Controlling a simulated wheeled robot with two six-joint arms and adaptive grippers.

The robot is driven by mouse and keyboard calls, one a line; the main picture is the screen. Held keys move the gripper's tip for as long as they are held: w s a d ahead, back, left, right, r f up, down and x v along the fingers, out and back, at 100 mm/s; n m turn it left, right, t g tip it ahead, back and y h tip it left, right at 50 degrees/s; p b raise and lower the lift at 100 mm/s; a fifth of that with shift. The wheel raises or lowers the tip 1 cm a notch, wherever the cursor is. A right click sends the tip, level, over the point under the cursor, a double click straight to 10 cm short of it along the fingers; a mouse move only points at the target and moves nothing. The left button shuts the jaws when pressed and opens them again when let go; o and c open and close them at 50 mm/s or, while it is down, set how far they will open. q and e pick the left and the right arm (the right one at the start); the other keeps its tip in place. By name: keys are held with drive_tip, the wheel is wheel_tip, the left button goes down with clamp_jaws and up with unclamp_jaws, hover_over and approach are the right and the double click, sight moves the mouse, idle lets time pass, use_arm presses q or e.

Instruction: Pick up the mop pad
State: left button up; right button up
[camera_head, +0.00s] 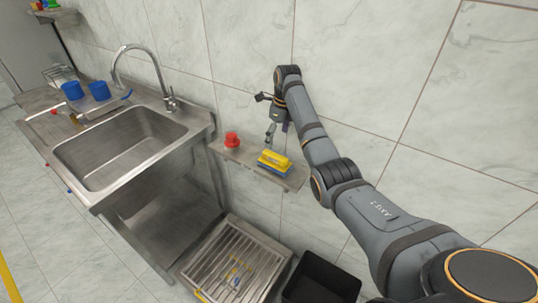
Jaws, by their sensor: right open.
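A yellow and blue block (274,160), which looks like the mop pad, lies on a small wall shelf (240,156). The yellow part is on top and the blue part is below. My right gripper (270,138) is open and points down, just above and behind the pad in the picture. It appears apart from the pad, with nothing between its fingers. My left gripper is not in view.
A red object (232,139) stands on the same shelf, left of the pad. A steel sink (120,145) with a faucet (146,60) is at the left. Blue cups (73,90) stand beyond it. A floor grate (238,262) and black bin (320,280) are below.

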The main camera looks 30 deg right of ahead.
sight(276, 154)
drive_tip(key=shift+s+a+f+p, duration=0.1)
drive_tip(key=shift+s+f+p, duration=0.05)
drive_tip(key=shift+f, duration=0.45)
drive_tip(key=shift+s+a+f+p, duration=0.1)
drive_tip(key=shift+s+f+p, duration=0.05)
drive_tip(key=shift+f, duration=0.45)
drive_tip(key=shift+w+f, duration=0.2)
drive_tip(key=shift+f, duration=0.9)
drive_tip(key=shift+w+f, duration=0.1)
drive_tip(key=shift+f, duration=0.15)
drive_tip(key=shift+f+p, duration=0.35)
drive_tip(key=shift+f, duration=0.2)
wheel_tip(276, 154, down, 4)
drive_tip(key=shift+w+a+r, duration=0.1)
drive_tip(key=shift+c, duration=0.2)
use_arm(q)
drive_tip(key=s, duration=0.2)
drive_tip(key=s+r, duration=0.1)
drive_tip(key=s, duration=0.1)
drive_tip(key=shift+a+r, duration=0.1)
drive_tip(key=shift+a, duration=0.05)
use_arm(e)
drive_tip(key=c, duration=1.3)
drive_tip(key=shift+o, duration=0.2)
